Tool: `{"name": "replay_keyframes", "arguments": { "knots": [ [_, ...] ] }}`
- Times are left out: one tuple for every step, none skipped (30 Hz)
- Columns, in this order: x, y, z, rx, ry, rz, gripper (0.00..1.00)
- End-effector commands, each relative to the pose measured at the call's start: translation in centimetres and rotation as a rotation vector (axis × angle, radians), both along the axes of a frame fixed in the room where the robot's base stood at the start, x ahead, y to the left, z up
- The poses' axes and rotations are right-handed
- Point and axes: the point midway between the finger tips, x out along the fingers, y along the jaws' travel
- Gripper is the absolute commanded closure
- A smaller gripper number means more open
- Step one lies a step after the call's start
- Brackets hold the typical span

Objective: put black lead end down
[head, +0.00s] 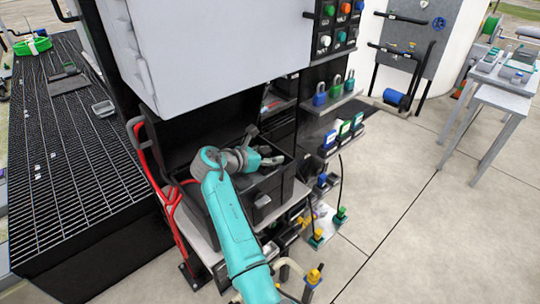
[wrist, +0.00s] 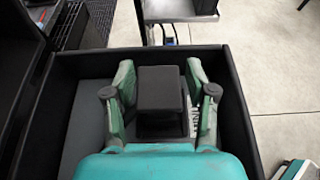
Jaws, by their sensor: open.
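My gripper (head: 262,150) is over the black tote (head: 264,201) on the rack in the head view. In the wrist view my gripper (wrist: 160,72) has its two green-grey fingers spread apart, inside the tote's outline. A dark block with a flat square top (wrist: 160,88) is between the fingers; it may be the black lead end, but no cable shows on it. I cannot tell whether the fingers touch it. My gripper's own body hides the near part of the tote.
Below stand leads with green ends (head: 341,214) and a yellow-topped end (head: 314,276). A large grey cabinet (head: 205,50) overhangs the tote.

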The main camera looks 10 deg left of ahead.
Motion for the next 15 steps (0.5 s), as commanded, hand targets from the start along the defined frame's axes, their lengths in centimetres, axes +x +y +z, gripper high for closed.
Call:
{"name": "replay_keyframes", "arguments": {
  "knots": [
    [0.0, 0.0, 0.0, 0.0, 0.0, 0.0, 0.44],
    [0.0, 0.0, 0.1, 0.0, 0.0, 0.0, 0.44],
    [0.0, 0.0, 0.2, 0.001, -0.001, 0.0, 0.44],
    [0.0, 0.0, 0.4, 0.001, -0.001, 0.001, 0.44],
    [-0.2, 0.2, 0.4, 0.001, 0.0, 0.002, 0.44],
    [-0.5, 0.5, 0.6, 0.0, -0.001, 0.003, 0.44],
    [-0.8, 0.7, 0.7, 0.0, -0.001, 0.003, 0.44],
    [-1.1, 1.0, 0.8, 0.0, 0.0, 0.003, 0.44],
    [-1.6, 1.3, 1.1, 0.001, -0.001, 0.003, 0.44],
    [-2.0, 1.6, 1.3, 0.001, -0.001, 0.004, 0.44],
    [-2.4, 2.0, 1.5, 0.001, -0.002, 0.004, 0.44],
    [-3.0, 2.5, 1.8, 0.001, -0.001, 0.004, 0.44],
    [-3.5, 2.8, 2.1, 0.001, -0.002, 0.003, 0.44],
    [-3.9, 3.2, 2.3, 0.001, -0.002, 0.003, 0.44],
    [-4.5, 3.7, 2.6, 0.0, -0.001, 0.003, 0.44]
  ]
}}
